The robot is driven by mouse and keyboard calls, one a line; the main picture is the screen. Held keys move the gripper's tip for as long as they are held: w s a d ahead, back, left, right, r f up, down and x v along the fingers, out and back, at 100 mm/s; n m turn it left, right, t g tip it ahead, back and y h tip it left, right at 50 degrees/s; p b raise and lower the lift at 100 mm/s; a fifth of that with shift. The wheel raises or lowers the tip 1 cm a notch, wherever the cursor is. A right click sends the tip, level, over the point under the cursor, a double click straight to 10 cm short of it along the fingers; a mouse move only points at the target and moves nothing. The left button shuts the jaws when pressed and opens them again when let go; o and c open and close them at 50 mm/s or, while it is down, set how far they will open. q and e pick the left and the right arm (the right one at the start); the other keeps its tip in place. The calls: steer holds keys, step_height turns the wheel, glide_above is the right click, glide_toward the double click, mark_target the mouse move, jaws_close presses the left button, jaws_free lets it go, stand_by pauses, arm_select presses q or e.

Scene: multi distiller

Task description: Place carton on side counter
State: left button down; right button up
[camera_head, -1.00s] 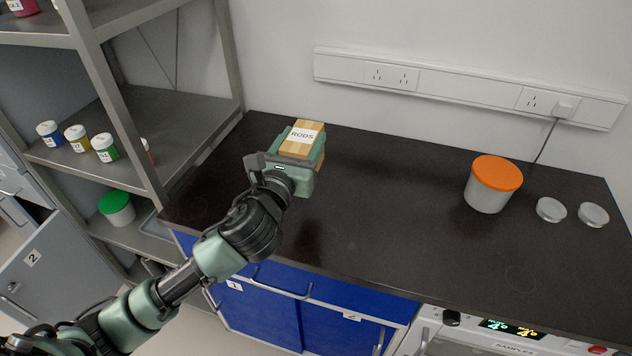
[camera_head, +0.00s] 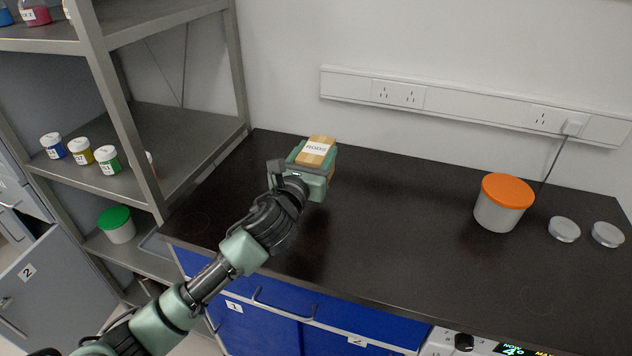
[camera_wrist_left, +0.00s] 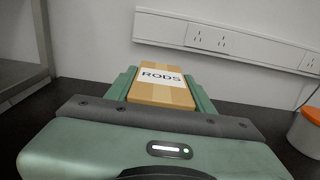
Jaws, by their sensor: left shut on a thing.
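A small tan carton (camera_head: 318,147) with a white "RODS" label is held in my left gripper (camera_head: 314,165) over the back left part of the black counter (camera_head: 400,225). The carton (camera_wrist_left: 163,88) sits between the two green fingers in the left wrist view, label facing up. My left gripper is shut on it. The carton's underside is hidden by the gripper, so I cannot tell whether it touches the counter. My right gripper is in neither view.
A metal shelf with several small jars (camera_head: 80,151) is at the left. A socket rail (camera_head: 470,105) runs along the wall. The counter's middle is clear.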

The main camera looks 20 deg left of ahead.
arm_select(q)
steer(key=shift+f+b, duration=0.6)
steer(key=shift+f, duration=2.85)
steer(key=shift+f, duration=0.1)
steer(key=c, duration=0.6)
jaws_free()
steer(key=s, duration=1.2)
steer(key=shift+a, duration=0.25)
